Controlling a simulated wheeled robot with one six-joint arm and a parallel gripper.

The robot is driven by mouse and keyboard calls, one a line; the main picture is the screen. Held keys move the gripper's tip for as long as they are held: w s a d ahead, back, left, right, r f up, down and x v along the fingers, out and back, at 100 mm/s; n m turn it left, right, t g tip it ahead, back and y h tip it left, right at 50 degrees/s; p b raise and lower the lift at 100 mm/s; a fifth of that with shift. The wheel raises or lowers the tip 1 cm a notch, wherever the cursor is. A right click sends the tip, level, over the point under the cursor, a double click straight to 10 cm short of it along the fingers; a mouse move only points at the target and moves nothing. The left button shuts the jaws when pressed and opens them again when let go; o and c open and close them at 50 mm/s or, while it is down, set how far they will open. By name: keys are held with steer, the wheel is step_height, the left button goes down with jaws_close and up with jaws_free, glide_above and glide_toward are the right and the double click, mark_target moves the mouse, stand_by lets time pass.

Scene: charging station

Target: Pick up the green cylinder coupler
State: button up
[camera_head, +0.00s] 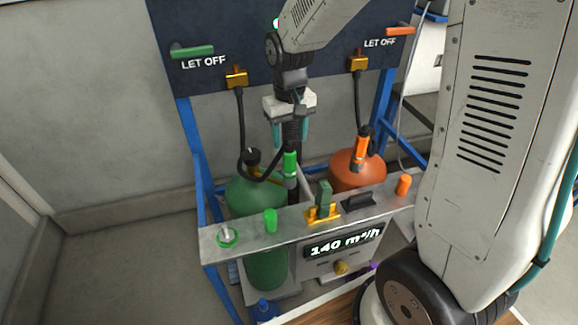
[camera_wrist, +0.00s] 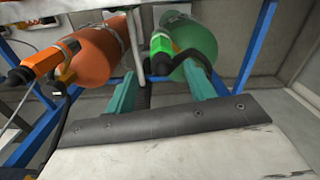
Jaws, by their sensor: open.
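The green cylinder coupler (camera_head: 290,163) is a bright green sleeve on the end of a black hose, upright beside the green cylinder (camera_head: 244,196). My gripper (camera_head: 290,146) hangs just above it with its teal fingers pointing down, spread apart and empty. In the wrist view the green coupler (camera_wrist: 161,42) shows beyond and between the open fingertips (camera_wrist: 160,72), near the green cylinder (camera_wrist: 197,40). Contact between the fingers and the coupler cannot be made out.
An orange cylinder (camera_head: 345,181) with an orange coupler (camera_head: 361,147) stands to the right. A grey shelf (camera_head: 245,229) in front carries green and orange pegs and a yellow-based green piece. A dark panel (camera_head: 225,25) and blue frame posts (camera_head: 388,95) stand close behind.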

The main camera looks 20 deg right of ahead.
mark_target(289, 159)
steer(key=f, duration=0.7)
steer(key=shift+s+a+f, duration=0.15)
steer(key=shift+s+f, duration=0.1)
steer(key=shift+f, duration=0.1)
jaws_close()
